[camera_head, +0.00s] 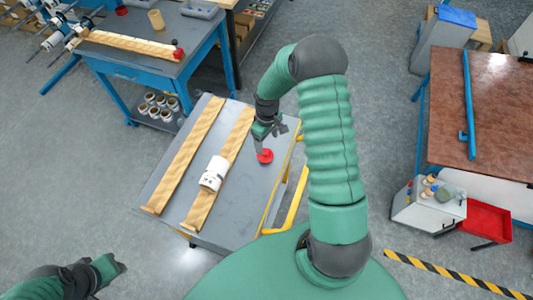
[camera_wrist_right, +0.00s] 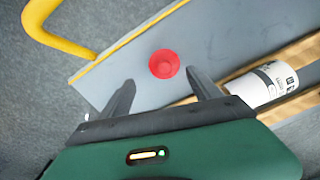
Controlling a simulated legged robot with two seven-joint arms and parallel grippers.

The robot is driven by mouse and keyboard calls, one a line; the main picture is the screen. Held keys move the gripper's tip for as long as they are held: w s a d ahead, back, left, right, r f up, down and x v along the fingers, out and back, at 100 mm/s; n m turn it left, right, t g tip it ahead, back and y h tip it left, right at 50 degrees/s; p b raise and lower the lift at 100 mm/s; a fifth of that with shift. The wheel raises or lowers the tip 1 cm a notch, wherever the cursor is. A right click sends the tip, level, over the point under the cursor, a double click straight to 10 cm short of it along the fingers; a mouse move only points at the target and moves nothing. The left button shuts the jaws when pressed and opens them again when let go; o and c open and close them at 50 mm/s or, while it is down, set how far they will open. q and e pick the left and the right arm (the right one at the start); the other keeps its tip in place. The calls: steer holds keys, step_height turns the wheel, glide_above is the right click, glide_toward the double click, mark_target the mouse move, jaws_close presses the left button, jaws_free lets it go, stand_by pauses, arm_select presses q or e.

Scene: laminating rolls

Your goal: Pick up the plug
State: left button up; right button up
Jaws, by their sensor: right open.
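The red plug (camera_head: 265,156) lies on the grey cart top near its right edge. It also shows in the right wrist view (camera_wrist_right: 164,64) as a round red piece with a raised middle. My right gripper (camera_head: 270,139) is above the cart, close to the plug. In the right wrist view its two fingers (camera_wrist_right: 160,77) are spread and empty, with the plug just beyond the tips, roughly between them. Part of my left arm shows at the lower left of the head view, away from the cart; its finger opening cannot be made out.
A white roll (camera_head: 214,174) sits on one of two wooden rails on the cart (camera_head: 240,232), left of the plug. A yellow handle (camera_head: 295,205) runs along the cart's right side. A blue workbench (camera_head: 135,68) stands behind, a brown-topped table (camera_head: 495,110) at right.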

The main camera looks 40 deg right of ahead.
mark_target(265, 152)
steer(key=shift+w+a+f, duration=0.1)
steer(key=shift+a+f, duration=0.2)
steer(key=shift+f, duration=0.6)
steer(key=shift+a+f, duration=0.15)
steer(key=shift+f, duration=0.2)
steer(key=shift+a+f, duration=0.15)
steer(key=shift+f, duration=0.2)
steer(key=f, duration=0.1)
steer(key=f+p, duration=0.1)
steer(key=shift+s+a+f, duration=0.2)
steer(key=shift+s+f, duration=0.05)
steer(key=shift+f, duration=0.15)
steer(key=shift+w+d+f+p, duration=0.1)
steer(key=shift+d+f+p, duration=0.1)
steer(key=shift+f, duration=0.35)
steer(key=shift+d+f+p, duration=0.1)
steer(key=shift+d+f, duration=0.1)
steer(key=shift+f, duration=0.35)
steer(key=shift+w+d+f, duration=0.1)
steer(key=shift+d, duration=0.15)
steer(key=shift+c, duration=1.2)
steer(key=shift+a+r, duration=0.25)
steer(key=shift+a, duration=0.2)
steer(key=c, duration=0.7)
steer(key=shift+c, duration=1.2)
arm_select(q)
steer(key=shift+s+a+r, duration=0.1)
steer(key=shift+a+r, duration=0.6)
